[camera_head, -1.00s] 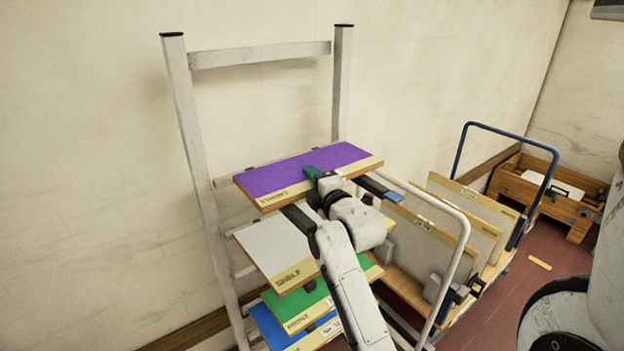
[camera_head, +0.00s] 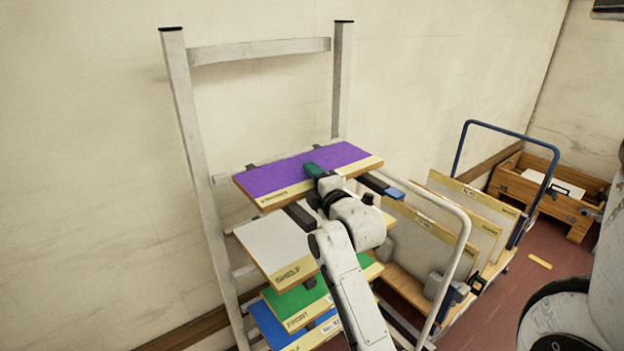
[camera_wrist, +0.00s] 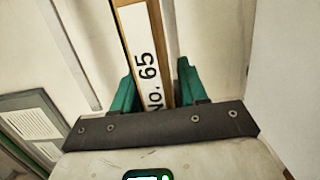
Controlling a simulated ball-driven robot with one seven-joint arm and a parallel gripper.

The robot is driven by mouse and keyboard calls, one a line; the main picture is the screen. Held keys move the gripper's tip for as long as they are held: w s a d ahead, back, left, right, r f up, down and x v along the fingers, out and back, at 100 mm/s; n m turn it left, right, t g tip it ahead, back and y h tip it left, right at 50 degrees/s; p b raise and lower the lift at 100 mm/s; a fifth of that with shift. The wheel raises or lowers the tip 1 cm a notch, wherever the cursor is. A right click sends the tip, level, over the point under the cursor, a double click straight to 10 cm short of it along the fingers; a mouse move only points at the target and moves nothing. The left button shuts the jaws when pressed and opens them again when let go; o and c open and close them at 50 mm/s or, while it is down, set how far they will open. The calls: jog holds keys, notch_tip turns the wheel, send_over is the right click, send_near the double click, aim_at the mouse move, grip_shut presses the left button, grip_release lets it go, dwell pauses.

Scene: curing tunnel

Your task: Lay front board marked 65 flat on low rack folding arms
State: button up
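The front board (camera_head: 308,170) has a purple face and a wooden edge. It lies flat across the dark arms of the tall grey rack (camera_head: 194,130), above the other boards. In the wrist view its edge label (camera_wrist: 150,75) reads No. 65. My gripper (camera_head: 318,180) is at the board's front edge, one green finger above the purple face. In the wrist view the green fingers (camera_wrist: 158,88) straddle the edge; a narrow gap shows beside the right finger, so they look slightly open. The lower finger is hidden in the head view.
Below lie a white board marked SHELF (camera_head: 270,247), a green one marked FRONT (camera_head: 300,300) and a blue one (camera_head: 275,325). A cart (camera_head: 405,285) with upright boards stands close to the right of the rack. A wooden crate (camera_head: 575,225) is at the far right.

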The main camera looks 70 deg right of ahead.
jog(key=shift+o, duration=0.8)
jog(key=shift+f, duration=0.15)
jog(key=shift+s+a, duration=0.1)
jog(key=b+v, duration=0.2)
jog(key=v, duration=0.8)
jog(key=shift+s+a+b, duration=0.15)
jog(key=shift+b, duration=0.2)
